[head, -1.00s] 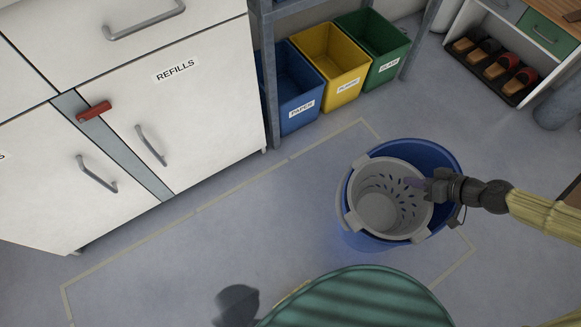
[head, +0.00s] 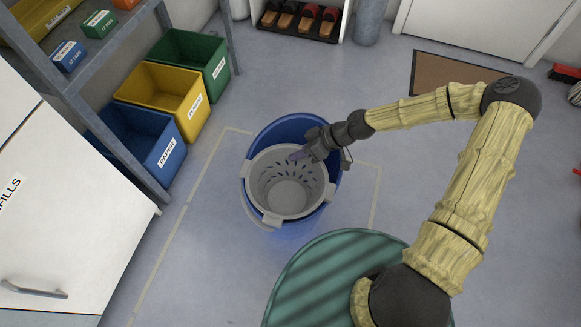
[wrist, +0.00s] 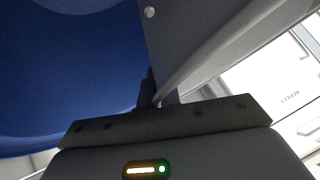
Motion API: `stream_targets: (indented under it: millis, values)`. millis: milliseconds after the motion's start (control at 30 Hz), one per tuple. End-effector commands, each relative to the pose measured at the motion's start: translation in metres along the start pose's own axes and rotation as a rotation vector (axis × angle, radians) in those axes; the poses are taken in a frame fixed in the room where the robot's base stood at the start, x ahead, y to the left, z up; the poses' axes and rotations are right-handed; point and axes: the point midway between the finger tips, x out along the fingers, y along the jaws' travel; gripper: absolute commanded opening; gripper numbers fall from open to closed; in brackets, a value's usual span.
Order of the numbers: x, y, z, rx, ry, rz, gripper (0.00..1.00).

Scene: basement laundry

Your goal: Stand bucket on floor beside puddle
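The blue bucket (head: 336,178) stands upright in the head view, with a grey slotted wringer basket (head: 286,197) in its top. My gripper (head: 303,153) is at the far right of the rim, one fingertip showing inside the basket. In the wrist view the fingers (wrist: 157,97) close around a thin grey edge, with the bucket's blue wall (wrist: 70,75) at left. The bucket's underside is hidden, so I cannot tell whether it touches the floor. I cannot make out a distinct puddle.
A pale tape outline (head: 172,248) marks the floor around the bucket. Blue (head: 140,140), yellow (head: 165,98) and green (head: 190,60) bins stand under a shelf at left. A white cabinet (head: 60,220) is at lower left. A brown mat (head: 450,72) lies before the door; floor between is open.

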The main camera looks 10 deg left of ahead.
Motion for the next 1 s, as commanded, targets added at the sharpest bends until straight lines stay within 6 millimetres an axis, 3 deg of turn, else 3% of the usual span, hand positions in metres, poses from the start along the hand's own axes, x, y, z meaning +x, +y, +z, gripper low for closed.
stream_targets:
  millis: [33,200,600,1000]
  values:
    - [0.011,0.005,0.009,0.002,0.001,-0.002,0.0]
    - [0.025,0.013,0.023,-0.001,0.001,-0.001,0.0]
    - [0.027,0.014,0.025,-0.001,0.001,-0.001,0.0]
    - [0.052,0.028,0.049,-0.001,0.001,0.0,0.0]
